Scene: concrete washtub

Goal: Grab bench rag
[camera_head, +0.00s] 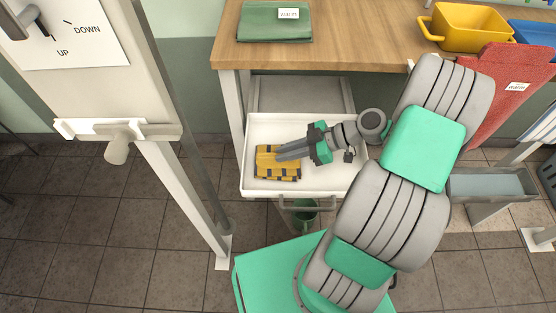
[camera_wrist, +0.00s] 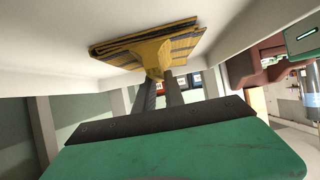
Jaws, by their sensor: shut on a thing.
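A folded yellow cloth with dark stripes (camera_head: 266,171), which looks like the bench rag, lies in an open white drawer (camera_head: 318,183) under the bench top. My gripper (camera_head: 281,156) reaches into the drawer from the right, its fingers over the rag's upper right part. In the wrist view the fingers (camera_wrist: 162,92) are closed on a pinched-up fold of the rag (camera_wrist: 150,50). The rest of the rag spreads flat against the drawer's floor or close to it; I cannot tell whether it is lifted.
A green folded cloth (camera_head: 275,24) with a label lies on the wooden bench top (camera_head: 365,35). A yellow bin (camera_head: 470,28) stands at its right, and a labelled red cloth (camera_head: 510,85) hangs there. The drawer walls surround my gripper. A post with a crank (camera_head: 118,143) stands left.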

